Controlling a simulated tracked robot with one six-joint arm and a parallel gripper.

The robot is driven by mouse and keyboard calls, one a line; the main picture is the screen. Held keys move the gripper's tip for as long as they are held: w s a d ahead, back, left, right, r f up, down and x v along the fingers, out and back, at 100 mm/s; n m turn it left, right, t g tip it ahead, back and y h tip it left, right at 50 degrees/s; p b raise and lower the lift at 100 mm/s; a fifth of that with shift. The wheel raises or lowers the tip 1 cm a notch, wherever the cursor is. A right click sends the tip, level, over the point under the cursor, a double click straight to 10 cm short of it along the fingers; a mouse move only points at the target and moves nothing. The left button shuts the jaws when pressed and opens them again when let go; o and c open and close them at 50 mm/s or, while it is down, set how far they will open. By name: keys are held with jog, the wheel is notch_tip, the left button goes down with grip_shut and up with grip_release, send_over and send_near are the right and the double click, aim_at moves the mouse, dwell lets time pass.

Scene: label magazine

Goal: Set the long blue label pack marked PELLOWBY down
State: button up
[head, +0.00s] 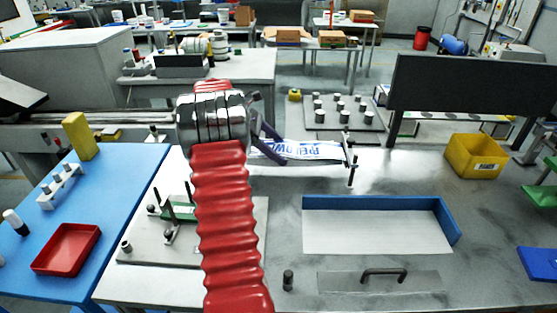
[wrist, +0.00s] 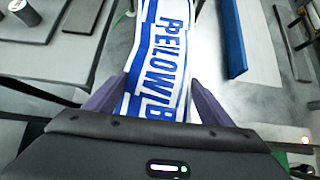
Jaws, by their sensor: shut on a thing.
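The long blue-and-white label pack (head: 312,151) with large blue lettering is held out to the right of my arm in the head view. The wrist view shows the pack (wrist: 165,45) running away from between the fingers, its lettering starting PELLOWB, the rest hidden by my gripper. My gripper (head: 270,138) is shut on the near part of the pack, with one purple finger on each side (wrist: 160,92). The pack looks raised above the grey table, and its far end shows close to a thin upright fixture with dark knobs (head: 350,162); I cannot tell whether they touch.
A white board with blue walls at its back and right (head: 372,203) lies empty on the grey table. In front is a plate with a dark handle (head: 384,272). A fixture plate with posts (head: 150,245) stands left of my arm. A yellow bin (head: 474,157) stands at the right.

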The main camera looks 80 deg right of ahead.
aim_at(255, 150)
jog(key=shift+f, duration=2.5)
jog(key=o, duration=1.7)
jog(key=shift+f, duration=0.1)
jog(key=v, duration=1.1)
jog(key=shift+w+r, duration=0.35)
jog(key=shift+r, duration=0.1)
